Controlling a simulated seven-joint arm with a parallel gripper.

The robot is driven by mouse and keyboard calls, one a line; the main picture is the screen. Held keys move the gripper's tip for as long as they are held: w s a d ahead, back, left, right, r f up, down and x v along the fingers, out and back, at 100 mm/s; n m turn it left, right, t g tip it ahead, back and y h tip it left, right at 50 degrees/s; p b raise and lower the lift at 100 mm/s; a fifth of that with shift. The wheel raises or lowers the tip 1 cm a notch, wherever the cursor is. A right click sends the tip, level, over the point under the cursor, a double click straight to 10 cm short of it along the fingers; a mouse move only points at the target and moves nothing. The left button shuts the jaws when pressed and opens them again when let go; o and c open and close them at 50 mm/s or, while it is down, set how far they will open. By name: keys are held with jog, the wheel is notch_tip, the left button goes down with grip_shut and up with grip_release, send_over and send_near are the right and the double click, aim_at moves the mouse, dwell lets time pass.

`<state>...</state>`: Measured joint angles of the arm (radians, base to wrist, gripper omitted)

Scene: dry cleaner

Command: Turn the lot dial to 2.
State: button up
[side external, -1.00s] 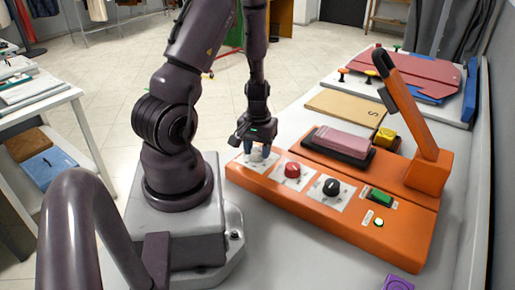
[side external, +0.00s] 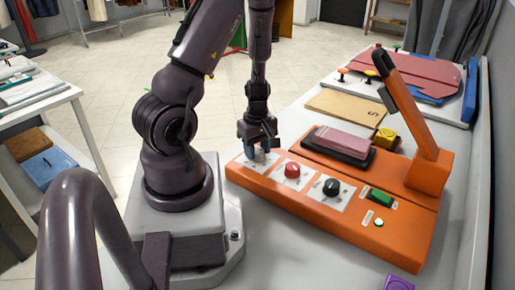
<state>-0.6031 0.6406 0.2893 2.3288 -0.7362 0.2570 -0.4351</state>
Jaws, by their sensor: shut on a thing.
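An orange console (side external: 400,239) on the white table carries a row of dials on white plates. My gripper (side external: 259,153) points down over the leftmost dial plate (side external: 246,165) and is shut on the dial there. That dial is mostly hidden by the fingers, so its pointer and setting cannot be read. A red dial (side external: 292,170) and a black dial (side external: 331,187) sit to its right, apart from the gripper. The plate markings are too small to read, so I cannot tell from lettering which is the lot dial.
The console also has a green button (side external: 381,197), a small round green light (side external: 379,222), a pink block (side external: 338,141) on a dark pad, and an upright orange arm (side external: 410,100). A yellow block (side external: 387,138) and a tan board (side external: 347,107) lie behind. A purple piece (side external: 398,283) is in front.

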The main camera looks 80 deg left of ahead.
aim_at(258, 150)
jog(key=shift+n, duration=1.9)
jog(key=o, duration=0.9)
jog(key=shift+o, duration=0.2)
jog(key=shift+r, duration=0.1)
notch_tip(258, 150, up, 13)
